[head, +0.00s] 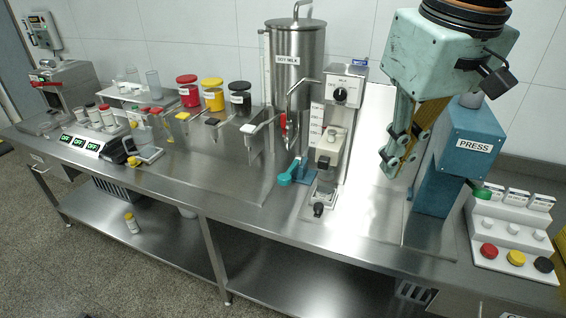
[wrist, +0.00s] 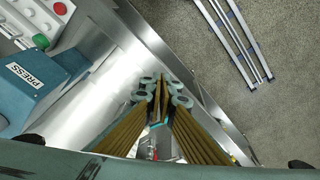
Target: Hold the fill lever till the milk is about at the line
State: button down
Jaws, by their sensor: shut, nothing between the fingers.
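A steel tank (head: 298,75) labelled as soy milk stands at the back of the bench, with a red handle (head: 281,124) low on its front. Beside it is a steel unit (head: 340,95) with a black dial and a pale marked scale (head: 318,122). A teal round-ended part (head: 285,179) is at its foot; I cannot tell which part is the fill lever. No milk level can be made out. My gripper (head: 386,170) is shut and empty, pointing down above the bench between this unit and the blue press. Its shut fingers also show in the wrist view (wrist: 160,88).
The blue press (head: 455,150) stands close to the right of my gripper. A white stand (head: 505,245) with coloured knobs is at far right. Red, yellow and black jars (head: 213,92) stand to the left. The bench front is largely clear.

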jog(key=w+a+r+n+p, duration=0.1)
jog(key=w+a+n+p, duration=0.15)
jog(key=w, duration=0.65)
jog(key=n+g+p, duration=0.4)
jog(key=n+p, duration=0.3)
jog(key=p, duration=0.5)
send_over(282, 177)
jog(key=w+d, duration=0.1)
jog(key=w, duration=0.1)
notch_tip(282, 177, down, 13)
jog(key=shift+w+a+f+n, duration=0.1)
jog(key=shift+a+f+n, duration=0.15)
jog(key=shift+f, duration=0.3)
jog(key=shift+f, duration=0.1)
jog(key=shift+s+a+f, duration=0.1)
jog(key=shift+s+f, duration=0.2)
jog(key=shift+f, duration=1.95)
jog(key=shift+s+f, duration=0.25)
jog(key=shift+f, duration=2.05)
jog(key=shift+s+a+f, duration=0.1)
jog(key=shift+s+f, duration=0.2)
jog(key=shift+f, duration=1.95)
jog(key=shift+f, duration=0.1)
